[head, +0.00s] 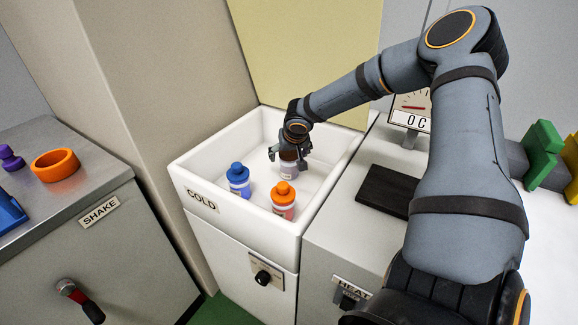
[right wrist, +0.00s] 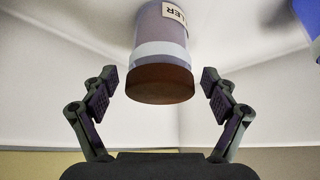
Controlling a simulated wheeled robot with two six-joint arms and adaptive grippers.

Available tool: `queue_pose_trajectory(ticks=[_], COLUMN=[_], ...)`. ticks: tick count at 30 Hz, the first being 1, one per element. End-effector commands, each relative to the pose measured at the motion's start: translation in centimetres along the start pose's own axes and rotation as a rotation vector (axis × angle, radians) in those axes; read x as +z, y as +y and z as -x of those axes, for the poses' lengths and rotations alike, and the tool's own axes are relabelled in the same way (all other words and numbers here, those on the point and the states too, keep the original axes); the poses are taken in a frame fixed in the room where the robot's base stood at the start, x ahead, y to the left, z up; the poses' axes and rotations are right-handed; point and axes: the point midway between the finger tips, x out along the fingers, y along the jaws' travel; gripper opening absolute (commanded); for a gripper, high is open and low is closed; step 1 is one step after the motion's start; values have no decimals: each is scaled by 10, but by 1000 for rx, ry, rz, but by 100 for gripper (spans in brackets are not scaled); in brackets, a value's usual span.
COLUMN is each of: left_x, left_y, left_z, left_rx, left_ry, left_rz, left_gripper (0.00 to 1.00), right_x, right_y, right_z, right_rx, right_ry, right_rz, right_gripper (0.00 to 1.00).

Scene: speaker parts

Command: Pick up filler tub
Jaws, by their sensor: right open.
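The filler tub (right wrist: 162,42) shows in the right wrist view as a pale cylinder with a brown end and a label partly reading "LER". In the head view the tub (head: 289,169) stands in the white COLD bin, partly hidden under my right gripper. My right gripper (head: 289,156) reaches down into the bin from above. In the right wrist view its two open fingers (right wrist: 160,84) are on either side of the tub's brown end, with gaps on both sides. My left gripper is not in view.
A blue-capped bottle (head: 238,180) and an orange-capped bottle (head: 284,199) stand near the tub in the COLD bin (head: 190,178). The bin's walls surround them. A dark plate (head: 386,190) lies on the HEAT unit at right. An orange ring (head: 55,164) sits on the SHAKE counter.

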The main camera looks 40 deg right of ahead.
Motion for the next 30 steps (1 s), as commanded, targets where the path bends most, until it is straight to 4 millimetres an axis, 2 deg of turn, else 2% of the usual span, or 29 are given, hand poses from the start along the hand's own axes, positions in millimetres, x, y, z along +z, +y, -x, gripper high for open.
queue_pose_trajectory(ticks=[5,20,30], left_x=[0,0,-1], left_y=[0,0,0], left_z=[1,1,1], left_rx=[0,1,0], left_ry=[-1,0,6], left_rz=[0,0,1], left_gripper=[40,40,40], right_x=[0,0,-4], right_y=[0,0,0], right_z=[0,0,6], right_rx=[-1,0,0], right_ry=[0,0,2], right_rz=[0,1,1], right_gripper=[87,20,19])
